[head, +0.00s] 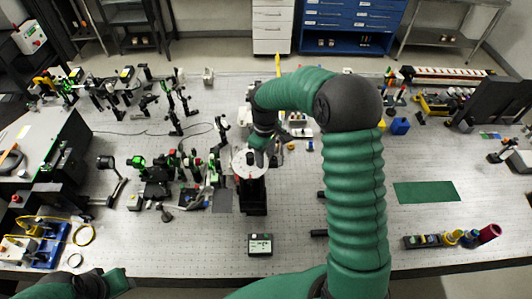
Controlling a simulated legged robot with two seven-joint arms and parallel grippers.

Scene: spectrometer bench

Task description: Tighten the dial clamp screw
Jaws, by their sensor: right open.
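A pale round dial (239,168) sits on top of a black stand (254,198) near the middle of the bench. My right gripper (256,158) is over the dial's upper right part, pointing down, and is open. Whether its fingers touch anything on the dial is too small to tell. The clamp screw cannot be made out; it is small or hidden by the gripper. My left arm shows at the bottom left edge, away from the dial; its fingers cannot be made out.
Optical mounts (180,165) crowd the bench left of the dial. A small display box (260,244) stands in front of the stand. A green mat (427,191) lies at the right. The perforated bench top (300,215) is mostly clear right of the stand.

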